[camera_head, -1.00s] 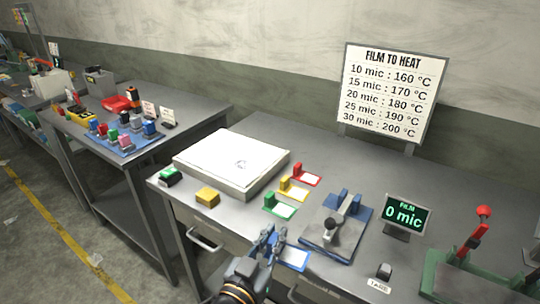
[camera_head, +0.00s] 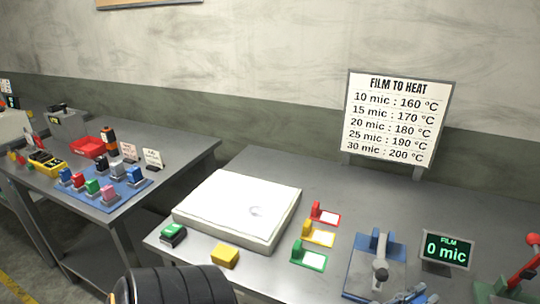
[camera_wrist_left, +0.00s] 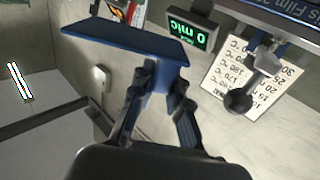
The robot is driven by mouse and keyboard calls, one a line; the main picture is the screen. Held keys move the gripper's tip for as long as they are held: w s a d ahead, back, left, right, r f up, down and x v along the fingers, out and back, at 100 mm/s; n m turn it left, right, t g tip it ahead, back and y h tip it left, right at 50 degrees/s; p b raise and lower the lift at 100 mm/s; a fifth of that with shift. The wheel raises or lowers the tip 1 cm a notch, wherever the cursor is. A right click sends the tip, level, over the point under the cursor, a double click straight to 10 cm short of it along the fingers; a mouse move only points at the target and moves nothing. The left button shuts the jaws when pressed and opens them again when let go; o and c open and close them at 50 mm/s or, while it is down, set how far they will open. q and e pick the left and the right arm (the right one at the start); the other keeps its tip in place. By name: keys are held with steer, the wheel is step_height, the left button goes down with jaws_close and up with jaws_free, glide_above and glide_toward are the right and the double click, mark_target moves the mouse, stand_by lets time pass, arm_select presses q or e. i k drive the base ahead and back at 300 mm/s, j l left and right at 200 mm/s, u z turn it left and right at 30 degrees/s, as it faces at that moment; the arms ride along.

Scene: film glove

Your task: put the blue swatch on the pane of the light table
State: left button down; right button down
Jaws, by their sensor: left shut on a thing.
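The blue swatch (camera_wrist_left: 135,40) is held in my left gripper (camera_wrist_left: 163,82), whose fingers are shut on its edge in the left wrist view. My right gripper is not in view.
Red (camera_head: 324,214), yellow (camera_head: 319,234) and green (camera_head: 309,256) swatches lie right of the light table. A yellow block (camera_head: 225,256) and a green button (camera_head: 173,234) stand before it. A display (camera_head: 448,251) reads 0 mic. The left bench holds a blue mat (camera_head: 133,190).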

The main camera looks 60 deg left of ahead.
mark_target(215, 191)
steer(key=k+j+z, duration=0.25)
steer(key=k+j, duration=0.15)
steer(key=j, duration=0.35)
steer(key=k+j+z, duration=0.2)
steer(key=k+j, duration=0.25)
steer(key=j, duration=0.2)
steer(key=k+j+z, duration=0.25)
steer(key=k+j, duration=0.25)
steer(key=j, duration=0.1)
